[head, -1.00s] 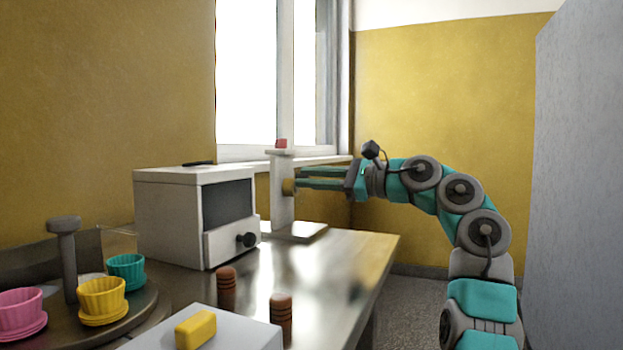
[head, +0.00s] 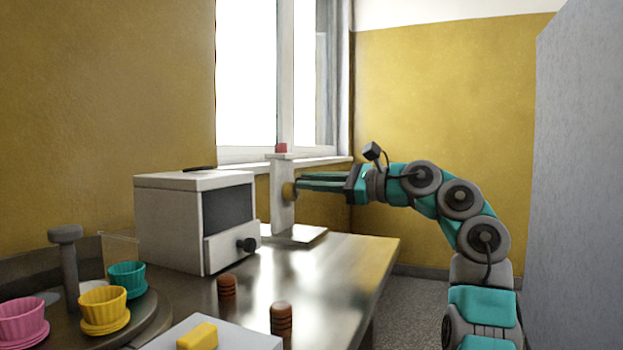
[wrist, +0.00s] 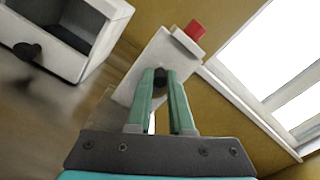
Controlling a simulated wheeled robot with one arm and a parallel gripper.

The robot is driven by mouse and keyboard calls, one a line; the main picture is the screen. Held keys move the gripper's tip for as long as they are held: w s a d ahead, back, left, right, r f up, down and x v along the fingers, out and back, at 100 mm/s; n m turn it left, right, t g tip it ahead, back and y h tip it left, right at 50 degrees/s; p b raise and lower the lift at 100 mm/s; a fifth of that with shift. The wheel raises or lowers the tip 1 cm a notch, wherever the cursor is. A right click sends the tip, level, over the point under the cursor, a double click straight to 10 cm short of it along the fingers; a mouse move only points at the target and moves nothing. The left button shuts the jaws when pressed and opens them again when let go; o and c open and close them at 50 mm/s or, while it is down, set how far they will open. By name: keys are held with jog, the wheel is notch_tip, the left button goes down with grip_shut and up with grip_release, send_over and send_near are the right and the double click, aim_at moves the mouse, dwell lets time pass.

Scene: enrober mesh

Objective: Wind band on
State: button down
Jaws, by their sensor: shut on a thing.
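A white upright post (head: 281,200) stands on a flat base plate at the back of the metal table, with a small red block (head: 281,148) on its top. A round brownish knob (head: 288,192) sticks out of the post's right side. My gripper (head: 297,187) reaches in from the right and is shut on this knob. In the wrist view, the knob (wrist: 160,76) looks dark and sits between the tips of my two green fingers (wrist: 161,84), against the white post (wrist: 145,60). I cannot make out a band; the fingers partly hide the knob.
A white box machine (head: 165,225) with a dark window and a front knob stands left of the post. Nearer are two ribbed brown pegs (head: 281,320), a yellow block (head: 198,336) on a white surface, and a round tray with colored cups (head: 103,304). The table's right side is clear.

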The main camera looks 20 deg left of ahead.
aim_at(305, 191)
jog(key=w+m+p, duration=0.1)
jog(key=m+p, duration=0.1)
jog(key=m, duration=0.4)
jog(key=w+f+m+p, duration=0.1)
jog(key=m+p, duration=0.2)
jog(key=m, duration=0.4)
jog(key=w+m+p, duration=0.2)
jog(key=m+p, duration=0.1)
jog(key=m, duration=0.4)
jog(key=shift+d+f, duration=0.25)
jog(key=shift+f, duration=0.05)
jog(key=shift+f+m+p, duration=0.25)
jog(key=shift+m, duration=0.4)
jog(key=shift+f+m+p, duration=0.2)
jog(key=shift+m+p, duration=0.05)
jog(key=shift+m, duration=0.4)
jog(key=c, duration=0.8)
grip_release()
jog(key=shift+s+d+b, duration=0.15)
jog(key=shift+d+b, duration=0.15)
jog(key=shift+d, duration=1.65)
jog(key=shift+s+d+b, duration=0.1)
jog(key=shift+d+b, duration=0.2)
jog(key=shift+d, duration=1.6)
